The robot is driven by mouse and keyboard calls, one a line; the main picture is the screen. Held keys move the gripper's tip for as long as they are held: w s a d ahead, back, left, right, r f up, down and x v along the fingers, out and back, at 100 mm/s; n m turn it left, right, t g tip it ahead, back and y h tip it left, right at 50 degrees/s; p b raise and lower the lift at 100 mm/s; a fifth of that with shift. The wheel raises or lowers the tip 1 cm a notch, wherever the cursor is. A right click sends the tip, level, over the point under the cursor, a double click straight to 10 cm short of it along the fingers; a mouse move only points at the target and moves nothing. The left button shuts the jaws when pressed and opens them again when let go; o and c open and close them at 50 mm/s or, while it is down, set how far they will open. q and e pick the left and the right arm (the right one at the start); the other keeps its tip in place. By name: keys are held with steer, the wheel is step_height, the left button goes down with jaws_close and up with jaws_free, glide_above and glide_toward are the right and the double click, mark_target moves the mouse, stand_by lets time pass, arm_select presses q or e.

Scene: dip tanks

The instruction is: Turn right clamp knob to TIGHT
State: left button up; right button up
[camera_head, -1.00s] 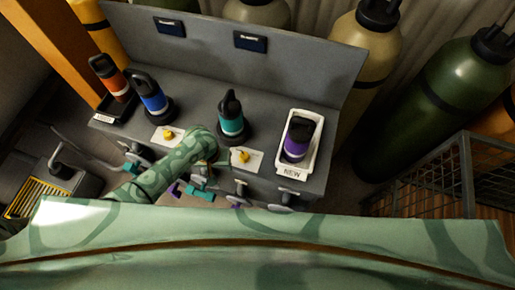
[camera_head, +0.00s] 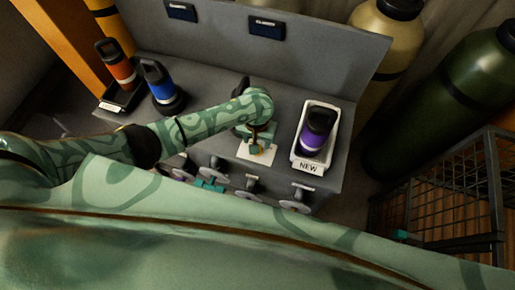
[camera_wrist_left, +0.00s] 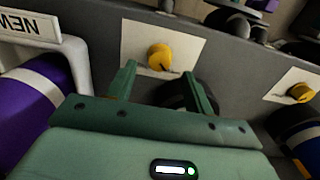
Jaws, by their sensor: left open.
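The right clamp knob (camera_head: 258,150) is small and yellow on a white card (camera_head: 245,154) on the grey bench. In the left wrist view the knob (camera_wrist_left: 160,57) shows a dark notch on its lower side; any marks on the card are unreadable. My left gripper (camera_head: 257,142) is open just above it. In the wrist view the fingertips (camera_wrist_left: 162,74) lie either side of the knob's lower part, and I see no contact. The left yellow knob (camera_wrist_left: 300,92) is on its own card at the right of that view. My right gripper is not in view.
A purple bottle (camera_head: 315,130) lies in the white NEW tray (camera_head: 308,167) just right of the knob. The teal bottle is mostly behind my arm. A wire cage (camera_head: 450,190) stands at far right.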

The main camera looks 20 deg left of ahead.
arm_select(q)
step_height(320, 180, down, 3)
steer(key=shift+f+b, duration=0.2)
steer(key=shift+b, duration=0.4)
steer(key=shift+f, duration=0.45)
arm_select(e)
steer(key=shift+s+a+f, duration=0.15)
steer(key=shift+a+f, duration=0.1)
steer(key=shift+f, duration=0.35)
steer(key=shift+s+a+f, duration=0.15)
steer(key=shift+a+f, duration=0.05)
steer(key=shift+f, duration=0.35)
arm_select(q)
steer(key=c, duration=1)
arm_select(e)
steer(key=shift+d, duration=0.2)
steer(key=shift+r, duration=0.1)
